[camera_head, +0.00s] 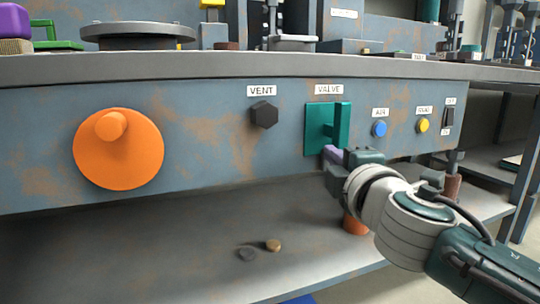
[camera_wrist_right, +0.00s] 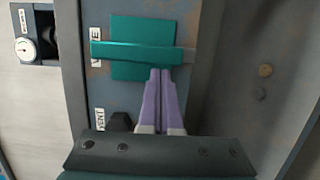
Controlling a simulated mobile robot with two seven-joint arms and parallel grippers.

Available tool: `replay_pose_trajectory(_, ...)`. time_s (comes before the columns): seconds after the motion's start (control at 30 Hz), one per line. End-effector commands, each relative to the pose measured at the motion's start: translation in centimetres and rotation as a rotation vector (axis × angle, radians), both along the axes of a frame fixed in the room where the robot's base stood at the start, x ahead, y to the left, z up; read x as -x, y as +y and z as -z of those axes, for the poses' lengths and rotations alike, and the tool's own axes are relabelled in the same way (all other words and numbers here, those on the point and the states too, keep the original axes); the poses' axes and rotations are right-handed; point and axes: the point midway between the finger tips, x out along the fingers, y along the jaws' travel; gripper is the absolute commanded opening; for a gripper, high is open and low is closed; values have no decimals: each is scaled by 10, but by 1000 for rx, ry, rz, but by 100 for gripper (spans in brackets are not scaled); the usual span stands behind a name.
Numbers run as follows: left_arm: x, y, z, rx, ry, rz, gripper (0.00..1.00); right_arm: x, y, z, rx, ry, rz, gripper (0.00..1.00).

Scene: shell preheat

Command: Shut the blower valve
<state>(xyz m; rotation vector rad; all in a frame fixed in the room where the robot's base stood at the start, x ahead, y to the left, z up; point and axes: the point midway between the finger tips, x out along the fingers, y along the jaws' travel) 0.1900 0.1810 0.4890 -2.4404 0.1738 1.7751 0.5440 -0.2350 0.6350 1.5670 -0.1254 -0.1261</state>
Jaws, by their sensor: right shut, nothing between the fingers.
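The blower valve is a green plate (camera_head: 318,121) with a green lever (camera_head: 342,124) under the label VALVE. The lever stands upright in the head view. The wrist view shows the same lever (camera_wrist_right: 132,52) across the plate (camera_wrist_right: 140,27). My right gripper (camera_head: 331,152) is just below the valve. In the wrist view its purple fingers (camera_wrist_right: 160,72) are together and empty, with the tips close to the lever's side. I cannot tell whether they touch it. My left gripper is not in view.
Left of the valve are a black VENT knob (camera_head: 264,115) and a big orange dial (camera_head: 119,148). Right of it are a blue button (camera_head: 379,129), a yellow button (camera_head: 423,125) and a black switch (camera_head: 448,117). Two small discs (camera_head: 273,245) lie on the lower shelf (camera_head: 180,262).

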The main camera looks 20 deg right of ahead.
Motion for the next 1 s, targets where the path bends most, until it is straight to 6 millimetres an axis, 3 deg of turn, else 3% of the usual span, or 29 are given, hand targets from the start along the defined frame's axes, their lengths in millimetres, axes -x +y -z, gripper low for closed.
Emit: replay_pose_trajectory(1.0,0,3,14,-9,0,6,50,0,-4,4,127,-12,0,0)
